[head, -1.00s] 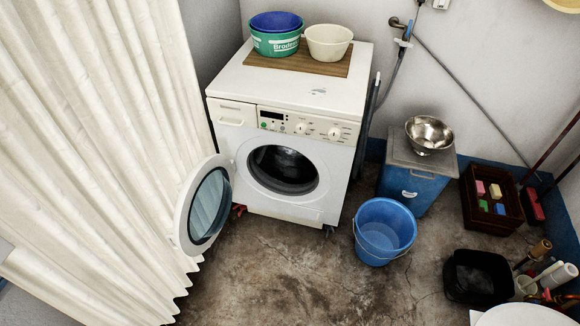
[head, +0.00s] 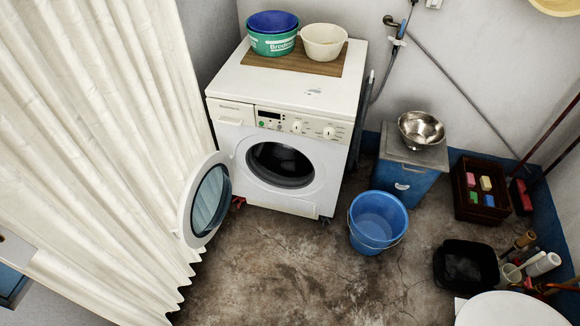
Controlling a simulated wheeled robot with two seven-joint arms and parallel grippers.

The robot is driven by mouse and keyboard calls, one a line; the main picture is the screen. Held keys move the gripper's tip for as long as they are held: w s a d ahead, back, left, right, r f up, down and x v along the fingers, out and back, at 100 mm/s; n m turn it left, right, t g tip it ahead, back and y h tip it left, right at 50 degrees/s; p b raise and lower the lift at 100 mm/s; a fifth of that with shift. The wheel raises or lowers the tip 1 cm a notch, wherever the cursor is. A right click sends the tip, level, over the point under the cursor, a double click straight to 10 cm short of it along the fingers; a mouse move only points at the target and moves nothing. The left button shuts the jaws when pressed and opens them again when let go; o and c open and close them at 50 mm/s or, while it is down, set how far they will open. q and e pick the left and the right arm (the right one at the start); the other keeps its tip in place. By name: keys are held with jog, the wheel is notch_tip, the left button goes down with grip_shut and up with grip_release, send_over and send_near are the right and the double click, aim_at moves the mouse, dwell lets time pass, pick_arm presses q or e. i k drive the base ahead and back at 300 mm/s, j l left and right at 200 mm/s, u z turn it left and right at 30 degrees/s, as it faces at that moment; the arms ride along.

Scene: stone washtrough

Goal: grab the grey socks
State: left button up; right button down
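I see no grey socks in the head view. A white washing machine (head: 276,130) stands against the back wall with its round door (head: 208,201) swung open to the left. The drum opening (head: 280,165) is dark, and I cannot tell whether anything lies inside. A blue bucket (head: 377,222) stands on the floor to the right of the machine; no sock can be made out in it. Neither of my grippers is in view.
Basins (head: 273,35) stand on the machine. A steel bowl (head: 421,129) sits on a blue bin (head: 403,180). A dark crate (head: 482,195) and black tub (head: 465,268) stand at right. A white curtain (head: 95,150) hangs at left. The floor (head: 290,270) before the machine is clear.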

aim_at(286, 165)
jog(key=i+l+z, duration=0.35)
jog(key=i+l, duration=0.8)
jog(key=k+j+u, duration=0.1)
